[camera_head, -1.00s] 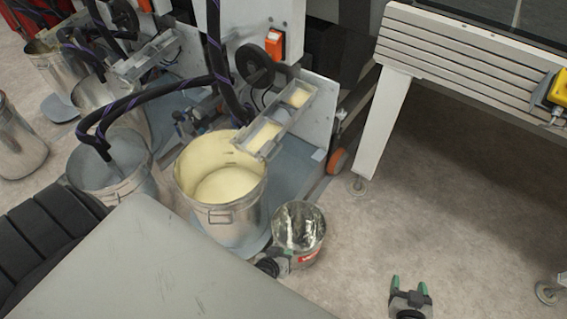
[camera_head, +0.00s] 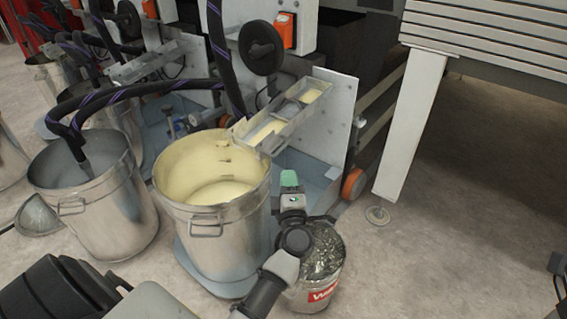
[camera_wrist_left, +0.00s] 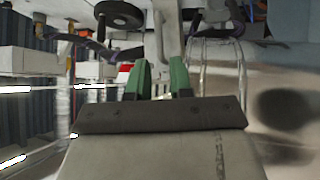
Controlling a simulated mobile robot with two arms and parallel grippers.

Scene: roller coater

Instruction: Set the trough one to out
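The nearest metal trough (camera_head: 262,133), with cream liquid in its compartments, sticks out from the machine over the rim of a large steel bucket. A similar trough (camera_head: 150,64) is farther back at the left. I cannot tell by label which is trough one. My left gripper (camera_head: 289,180) is raised right of the bucket, below and slightly right of the near trough and apart from it in the picture. In the left wrist view its two green fingers (camera_wrist_left: 160,80) stand apart with nothing held between them. My right gripper is not in view.
The steel bucket (camera_head: 215,240) of cream liquid stands beside a small can (camera_head: 325,285), partly behind my left arm. Another bucket (camera_head: 105,215) with a hose is left. A black handwheel (camera_head: 261,47) and a white table leg (camera_head: 410,135) are near.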

